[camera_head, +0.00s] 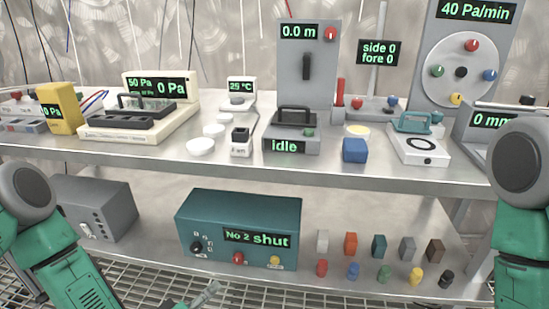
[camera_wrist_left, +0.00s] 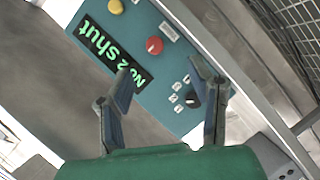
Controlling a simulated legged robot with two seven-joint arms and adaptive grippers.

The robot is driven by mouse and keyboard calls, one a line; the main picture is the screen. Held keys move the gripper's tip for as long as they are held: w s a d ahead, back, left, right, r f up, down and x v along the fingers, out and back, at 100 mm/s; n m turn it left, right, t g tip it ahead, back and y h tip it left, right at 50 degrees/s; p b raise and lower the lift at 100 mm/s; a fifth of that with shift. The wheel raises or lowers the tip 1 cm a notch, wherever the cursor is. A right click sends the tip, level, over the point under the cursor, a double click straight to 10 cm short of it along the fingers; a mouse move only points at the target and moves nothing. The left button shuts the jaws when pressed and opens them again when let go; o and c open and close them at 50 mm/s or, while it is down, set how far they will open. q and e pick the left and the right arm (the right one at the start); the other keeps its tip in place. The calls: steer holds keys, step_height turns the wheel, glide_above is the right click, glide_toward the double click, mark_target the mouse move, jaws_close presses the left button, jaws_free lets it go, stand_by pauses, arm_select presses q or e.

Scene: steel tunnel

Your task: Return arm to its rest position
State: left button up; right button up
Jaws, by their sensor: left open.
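My left arm (camera_head: 62,262) comes in at the lower left of the head view, with a green link and a grey joint. The tip of my left gripper (camera_head: 205,296) shows at the bottom, in front of the lower shelf. In the left wrist view my left gripper (camera_wrist_left: 160,85) has its fingers spread, with nothing between them. Beyond them is the teal box (camera_wrist_left: 172,55) reading "No 2 shut"; it also shows in the head view (camera_head: 215,215). My right arm (camera_head: 522,215) is at the right edge; its gripper is out of view.
The upper steel shelf (camera_head: 330,174) holds gauges, several white discs, a blue block (camera_head: 355,150) and an "idle" device (camera_head: 291,142). The lower shelf holds a grey box (camera_head: 95,208) and several small coloured pieces (camera_head: 380,247). Metal grating (camera_head: 150,290) lies in front.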

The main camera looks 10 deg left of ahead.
arm_select(q)
steer(key=s+d+f+m+g+y, duration=0.1)
steer(key=s+f+m+g, duration=0.25)
steer(key=s, duration=0.25)
steer(key=s+d+f+m+g, duration=0.1)
steer(key=s+f+m+g, duration=0.1)
steer(key=s+f+g, duration=0.3)
steer(key=s+a+r+m+g+y, duration=0.1)
steer(key=s+a+r+g+y, duration=0.15)
steer(key=s+a, duration=0.35)
steer(key=s+a+r+m+g+y, duration=0.1)
steer(key=s+a+m+g+y, duration=0.2)
steer(key=s, duration=0.6)
step_height(320, 180, up, 16)
steer(key=n+p, duration=0.1)
steer(key=p, duration=1.4)
steer(key=shift+w+f+t+h+p, duration=0.25)
steer(key=shift+w+t+h+p, duration=0.05)
steer(key=shift+w+h, duration=0.15)
steer(key=shift+w+f+n, duration=0.1)
steer(key=shift+n, duration=0.15)
